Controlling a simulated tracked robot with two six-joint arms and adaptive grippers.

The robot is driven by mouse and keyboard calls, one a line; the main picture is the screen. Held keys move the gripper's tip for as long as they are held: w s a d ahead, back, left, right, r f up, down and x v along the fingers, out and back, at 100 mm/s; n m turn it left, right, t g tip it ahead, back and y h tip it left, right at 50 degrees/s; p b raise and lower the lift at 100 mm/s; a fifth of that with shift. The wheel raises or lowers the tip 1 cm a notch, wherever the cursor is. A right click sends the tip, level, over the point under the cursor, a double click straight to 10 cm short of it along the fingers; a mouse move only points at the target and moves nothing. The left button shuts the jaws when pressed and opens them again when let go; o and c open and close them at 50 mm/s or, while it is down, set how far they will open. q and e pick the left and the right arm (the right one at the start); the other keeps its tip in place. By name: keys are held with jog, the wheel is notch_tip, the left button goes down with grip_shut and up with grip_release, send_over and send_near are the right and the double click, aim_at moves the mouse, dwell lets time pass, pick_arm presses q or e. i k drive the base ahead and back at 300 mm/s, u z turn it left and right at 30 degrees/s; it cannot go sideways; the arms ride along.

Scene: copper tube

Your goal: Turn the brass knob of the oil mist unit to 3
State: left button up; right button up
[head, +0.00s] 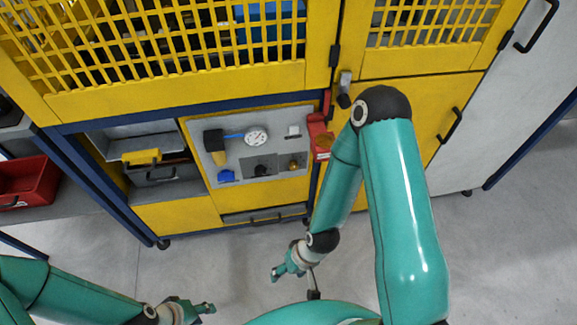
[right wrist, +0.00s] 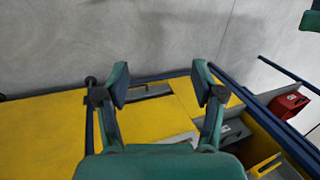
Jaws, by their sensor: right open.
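The brass knob (head: 293,165) is a small brass-coloured piece at the lower right of the grey panel (head: 215,127) in the head view. Its setting is too small to read. A round white gauge (head: 256,136) sits up and left of it. My right gripper (head: 277,272) is below the panel in the head view, apart from the knob. The right wrist view shows this gripper (right wrist: 160,84) open and empty, its two fingers spread. My left gripper (head: 207,308) is low in the head view, away from the cabinet; its opening is unclear. I cannot make out the knob in the right wrist view.
The yellow cabinet (head: 178,214) has drawers and mesh doors. A red box (head: 320,140) sits right of the panel, close to my right arm. A red bin (head: 28,182) stands on the left shelf. The grey floor (head: 110,250) in front is open.

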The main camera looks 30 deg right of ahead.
aim_at(293, 165)
jog(key=z, duration=2.2)
jog(key=i, duration=0.1)
jog(key=u, duration=3.55)
jog(key=k, duration=2)
jog(key=z, duration=0.8)
jog(key=i, duration=1)
jog(key=u, duration=0.05)
